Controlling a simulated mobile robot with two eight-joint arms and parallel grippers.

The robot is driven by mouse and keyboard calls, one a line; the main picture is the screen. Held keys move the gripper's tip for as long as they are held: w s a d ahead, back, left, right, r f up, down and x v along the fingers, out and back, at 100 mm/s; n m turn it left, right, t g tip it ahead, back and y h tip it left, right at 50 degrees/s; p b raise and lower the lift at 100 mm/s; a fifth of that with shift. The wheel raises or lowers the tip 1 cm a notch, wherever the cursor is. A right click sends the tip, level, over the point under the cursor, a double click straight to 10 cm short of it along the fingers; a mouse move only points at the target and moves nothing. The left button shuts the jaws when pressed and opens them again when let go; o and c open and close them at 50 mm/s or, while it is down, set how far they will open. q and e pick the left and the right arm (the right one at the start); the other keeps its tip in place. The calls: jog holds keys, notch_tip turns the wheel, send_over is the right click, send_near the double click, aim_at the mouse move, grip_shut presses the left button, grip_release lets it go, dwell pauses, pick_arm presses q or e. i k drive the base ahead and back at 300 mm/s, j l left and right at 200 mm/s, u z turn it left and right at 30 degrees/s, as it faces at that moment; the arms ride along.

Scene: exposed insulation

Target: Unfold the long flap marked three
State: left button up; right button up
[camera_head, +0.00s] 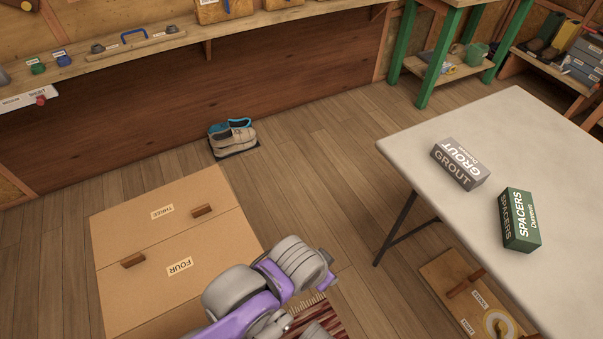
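A large cardboard box (118,285) stands on the floor at lower left. Its long flap marked THREE (145,228) lies flat on the far side of the top, with a small brown wooden handle (203,211) near its right end. The flap marked FOUR (210,252) lies flat on the near side, with a handle (133,260) at its left. The two flaps meet along a seam. A purple and grey arm of mine reaches in from the bottom over the box's near right corner and hides it. No gripper fingers show clearly.
A pale table (430,215) at right carries a grout box (460,164) and a spacers box (521,220). A shelf (150,50) runs along the wall.

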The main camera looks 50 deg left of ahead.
aim_at(126, 229)
jog(key=i+j+u, duration=0.3)
jog(key=i+u, duration=0.1)
jog(key=u, duration=1.3)
